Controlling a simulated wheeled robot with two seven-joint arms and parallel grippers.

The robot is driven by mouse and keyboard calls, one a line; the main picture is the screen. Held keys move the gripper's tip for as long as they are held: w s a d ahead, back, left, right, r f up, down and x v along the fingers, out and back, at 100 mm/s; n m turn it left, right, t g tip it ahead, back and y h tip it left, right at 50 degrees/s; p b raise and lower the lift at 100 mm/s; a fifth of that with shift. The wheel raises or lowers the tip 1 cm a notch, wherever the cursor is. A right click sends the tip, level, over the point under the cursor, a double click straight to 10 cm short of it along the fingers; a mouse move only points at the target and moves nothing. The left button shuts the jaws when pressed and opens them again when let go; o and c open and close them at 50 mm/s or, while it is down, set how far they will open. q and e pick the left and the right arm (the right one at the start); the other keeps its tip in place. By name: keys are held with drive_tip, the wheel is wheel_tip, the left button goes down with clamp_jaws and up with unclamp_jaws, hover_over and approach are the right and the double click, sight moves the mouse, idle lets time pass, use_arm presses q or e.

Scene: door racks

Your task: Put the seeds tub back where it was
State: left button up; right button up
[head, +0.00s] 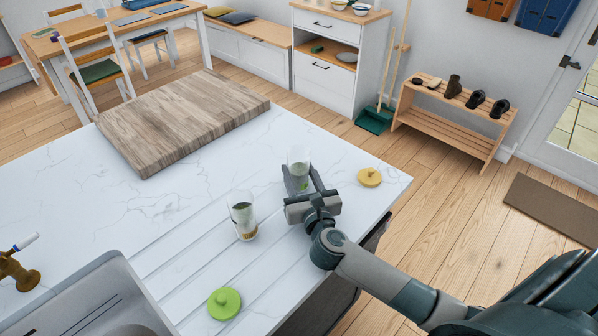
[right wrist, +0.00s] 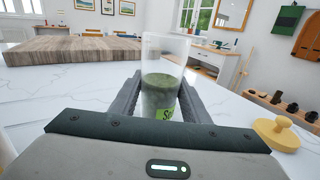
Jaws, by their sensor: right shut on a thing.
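A clear tub (head: 299,160) with dark green contents is between the fingers of my right gripper (head: 298,188), over the counter's right part. It also shows in the right wrist view (right wrist: 163,88), upright and without a lid. Its green label is partly hidden; an "S" shows. The right gripper is shut on it. I cannot tell whether its base touches the counter. My left gripper is not in view.
A yellow lid (head: 369,177) lies right of the gripper near the counter's edge; a green lid (head: 224,303) lies at the front. A wooden board (head: 180,115) fills the back left, and a sink (head: 90,300) the front left. Bare white counter (head: 190,215) lies between.

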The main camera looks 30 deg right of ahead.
drive_tip(key=o, duration=1.2)
drive_tip(key=shift+f, duration=0.1)
drive_tip(key=b+v, duration=0.2)
drive_tip(key=v, duration=0.8)
drive_tip(key=shift+s+a+b, duration=0.1)
drive_tip(key=shift+s+b, duration=0.25)
drive_tip(key=shift+s, duration=0.05)
drive_tip(key=shift+s+a, duration=0.1)
drive_tip(key=shift+s, duration=0.45)
